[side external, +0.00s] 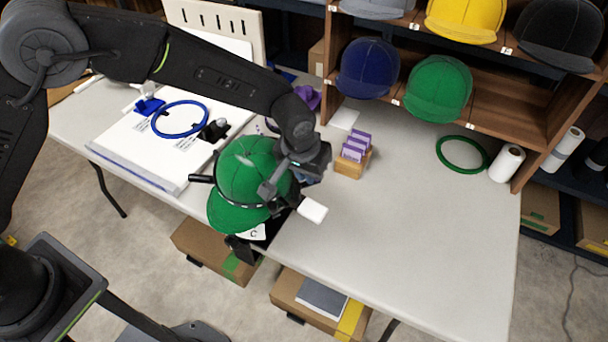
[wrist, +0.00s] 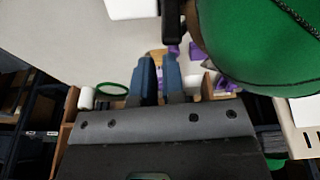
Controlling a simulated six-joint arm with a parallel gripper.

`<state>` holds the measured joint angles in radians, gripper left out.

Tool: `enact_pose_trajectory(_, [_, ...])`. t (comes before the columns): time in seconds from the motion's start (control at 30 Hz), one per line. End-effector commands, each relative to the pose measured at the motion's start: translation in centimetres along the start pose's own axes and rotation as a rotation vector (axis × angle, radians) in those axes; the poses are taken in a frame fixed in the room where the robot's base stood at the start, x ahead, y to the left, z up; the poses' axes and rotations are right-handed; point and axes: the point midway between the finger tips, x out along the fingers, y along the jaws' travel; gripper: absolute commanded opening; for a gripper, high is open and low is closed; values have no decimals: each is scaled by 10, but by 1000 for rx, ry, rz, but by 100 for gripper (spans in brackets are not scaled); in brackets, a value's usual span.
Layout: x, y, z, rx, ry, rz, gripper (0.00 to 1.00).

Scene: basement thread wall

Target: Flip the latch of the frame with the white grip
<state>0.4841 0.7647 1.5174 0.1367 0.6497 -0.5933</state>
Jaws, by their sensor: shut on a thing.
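A green cap (side external: 250,170) sits on a dark frame at the front edge of the table, brim toward the lower left. A white grip (side external: 313,210) sticks out to the right of this frame. It also shows at the top of the wrist view (wrist: 132,8). A black latch bar (wrist: 172,20) stands beside the cap. My gripper (side external: 275,184) is low against the cap's right side. In the wrist view its two blue fingers (wrist: 159,62) are close together at the lower end of the bar, shut on the latch. The exact contact is partly hidden.
A blue ring (side external: 180,104) lies on a white board (side external: 130,150) at left. A wooden holder with purple cards (side external: 353,165), a green ring (side external: 440,152) and a white roll (side external: 506,164) stand or lie at right. Shelves hold several caps behind. The right front table is clear.

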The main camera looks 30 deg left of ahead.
Motion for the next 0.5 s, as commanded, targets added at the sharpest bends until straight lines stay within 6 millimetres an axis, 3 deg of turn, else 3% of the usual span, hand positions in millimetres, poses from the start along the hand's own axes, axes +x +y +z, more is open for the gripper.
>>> enact_pose_trajectory(0.03, [22,-5,29,15,-69,-33,0])
enact_pose_trajectory(0.5, [20,-5,39,16,-60,-30,0])
